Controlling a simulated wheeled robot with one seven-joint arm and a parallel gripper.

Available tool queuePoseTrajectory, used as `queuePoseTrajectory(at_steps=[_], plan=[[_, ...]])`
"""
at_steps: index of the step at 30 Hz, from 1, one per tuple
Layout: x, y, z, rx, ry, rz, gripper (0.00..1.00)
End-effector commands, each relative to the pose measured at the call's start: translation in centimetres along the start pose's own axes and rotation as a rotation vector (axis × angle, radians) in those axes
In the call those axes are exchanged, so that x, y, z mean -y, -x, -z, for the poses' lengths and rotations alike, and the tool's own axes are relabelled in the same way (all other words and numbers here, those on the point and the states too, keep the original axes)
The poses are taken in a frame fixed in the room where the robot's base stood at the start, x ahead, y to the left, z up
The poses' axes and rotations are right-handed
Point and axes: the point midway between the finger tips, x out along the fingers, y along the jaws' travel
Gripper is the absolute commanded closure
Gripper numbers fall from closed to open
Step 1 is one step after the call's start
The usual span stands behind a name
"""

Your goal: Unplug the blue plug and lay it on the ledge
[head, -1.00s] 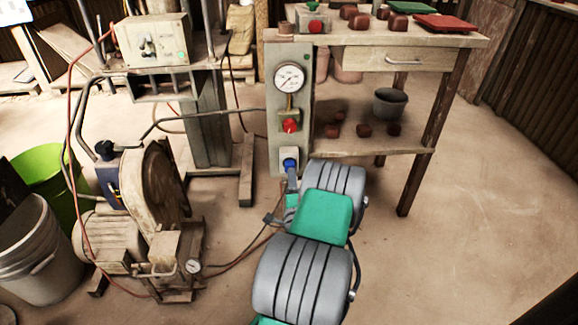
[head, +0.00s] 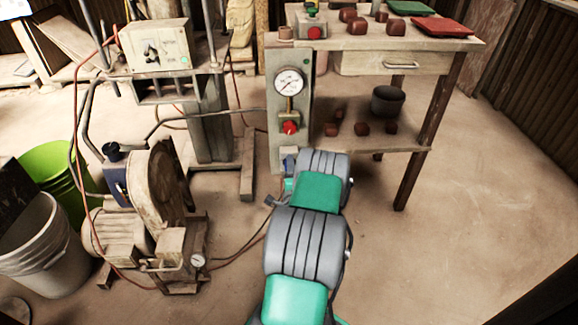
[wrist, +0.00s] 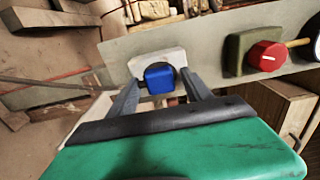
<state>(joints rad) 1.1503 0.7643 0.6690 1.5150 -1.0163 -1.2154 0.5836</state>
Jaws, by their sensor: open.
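The blue plug (wrist: 160,77) sits in a pale socket box (wrist: 150,60) on the post's panel, centred ahead of my gripper in the wrist view. My gripper (wrist: 162,88) is open, with one finger on each side of the plug; I cannot tell whether either finger touches it. No plug lies on any surface I can make out as the ledge.
A red knob (head: 290,127) and a gauge (head: 289,82) sit above the socket on the panel. The workbench (head: 395,63), with a lower shelf holding several brown blocks and a dark pot (head: 388,101), stands to the right. A motor-driven machine (head: 150,190) stands left.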

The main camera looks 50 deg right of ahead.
Motion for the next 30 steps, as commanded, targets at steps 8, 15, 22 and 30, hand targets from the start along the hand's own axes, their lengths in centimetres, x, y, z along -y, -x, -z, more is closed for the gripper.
queuePoseTrajectory(at_steps=[8, 15, 22, 30], plan=[[0.00, 0.03, -0.02, 0.000, -0.001, -0.001, 0.42], [0.02, 0.02, -0.01, 0.000, 0.000, 0.000, 0.42], [0.03, 0.02, -0.01, 0.000, 0.000, 0.000, 0.42], [0.03, 0.02, 0.00, 0.000, 0.000, 0.000, 0.56]])
